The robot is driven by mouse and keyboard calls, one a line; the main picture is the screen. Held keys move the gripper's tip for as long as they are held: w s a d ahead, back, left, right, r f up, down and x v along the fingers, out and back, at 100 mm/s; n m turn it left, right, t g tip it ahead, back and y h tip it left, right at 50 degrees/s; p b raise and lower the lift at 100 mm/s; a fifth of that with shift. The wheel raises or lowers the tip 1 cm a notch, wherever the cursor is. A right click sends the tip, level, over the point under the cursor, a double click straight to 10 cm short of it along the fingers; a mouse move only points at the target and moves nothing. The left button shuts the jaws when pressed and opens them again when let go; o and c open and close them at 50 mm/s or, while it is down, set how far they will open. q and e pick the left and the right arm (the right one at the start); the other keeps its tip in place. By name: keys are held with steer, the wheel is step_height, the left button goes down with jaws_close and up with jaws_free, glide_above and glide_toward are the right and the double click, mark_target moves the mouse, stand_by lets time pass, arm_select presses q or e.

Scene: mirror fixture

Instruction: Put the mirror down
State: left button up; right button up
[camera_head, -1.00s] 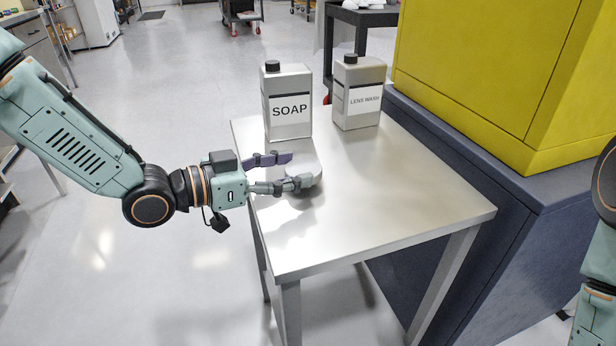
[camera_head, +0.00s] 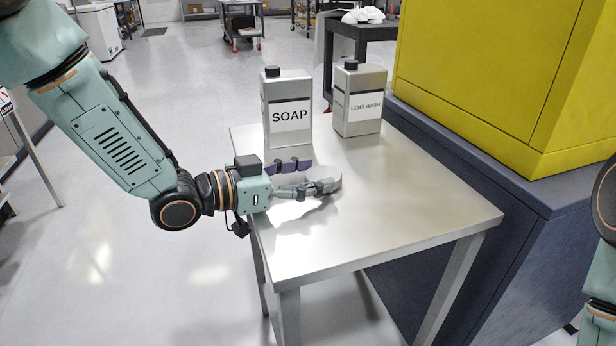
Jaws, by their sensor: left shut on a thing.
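The mirror (camera_head: 329,174) is a small, pale round disc in the head view, low over the metal table (camera_head: 400,215) in front of the bottles. My left gripper (camera_head: 322,180) comes in from the left over the table's left edge and is shut on the mirror. Its fingers hide part of the disc. I cannot tell whether the mirror touches the tabletop. My right arm shows only at the right edge, and its gripper is out of view.
A bottle marked SOAP (camera_head: 287,110) and a bottle marked LENS WASH (camera_head: 359,99) stand at the table's back. A yellow block (camera_head: 480,80) on a dark blue base (camera_head: 500,220) flanks the right. The table's front and right are clear.

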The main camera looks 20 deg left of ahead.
arm_select(q)
steer(key=shift+f, duration=0.2)
steer(key=o, duration=1.7)
steer(key=shift+c, duration=0.2)
